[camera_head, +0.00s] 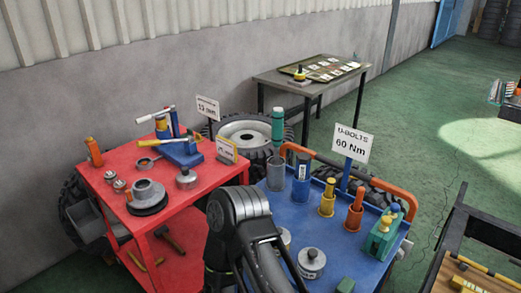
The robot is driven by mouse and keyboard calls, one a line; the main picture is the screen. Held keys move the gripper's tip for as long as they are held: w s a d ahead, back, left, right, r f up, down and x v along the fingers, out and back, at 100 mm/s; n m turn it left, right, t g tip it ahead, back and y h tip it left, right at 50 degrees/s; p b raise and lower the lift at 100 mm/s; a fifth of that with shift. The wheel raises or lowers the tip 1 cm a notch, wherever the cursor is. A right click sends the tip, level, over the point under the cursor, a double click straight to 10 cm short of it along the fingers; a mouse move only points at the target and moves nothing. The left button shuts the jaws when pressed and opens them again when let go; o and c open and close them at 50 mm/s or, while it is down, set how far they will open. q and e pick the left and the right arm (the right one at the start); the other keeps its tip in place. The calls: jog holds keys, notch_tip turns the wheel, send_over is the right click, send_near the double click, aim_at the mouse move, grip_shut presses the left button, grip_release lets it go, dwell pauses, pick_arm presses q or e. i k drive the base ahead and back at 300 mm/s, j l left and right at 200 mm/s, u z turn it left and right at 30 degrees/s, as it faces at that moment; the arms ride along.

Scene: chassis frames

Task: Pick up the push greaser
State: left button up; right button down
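I cannot tell for certain which item is the push greaser. Several upright cylindrical tools stand on the blue cart (372,268): a green-topped tool (278,128) in a grey cup (276,174), a dark blue labelled cylinder (302,180), a yellow cylinder (327,198) and an orange cylinder (354,212). Another orange cylinder (94,152) stands at the left edge of the red cart (203,190). One of my dark arms rises from the bottom middle and covers part of both carts. Neither gripper's fingertips show.
A green boxy tool (381,238) and a round metal canister (311,263) stand on the blue cart. An orange rail (365,178) runs along its back. Signs (352,144) rise above both carts. A dark table (300,87) stands behind, with tyres (242,130) between.

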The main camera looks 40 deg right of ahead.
aim_at(304, 160)
jog(key=i, duration=1.7)
jog(key=z, duration=4.15)
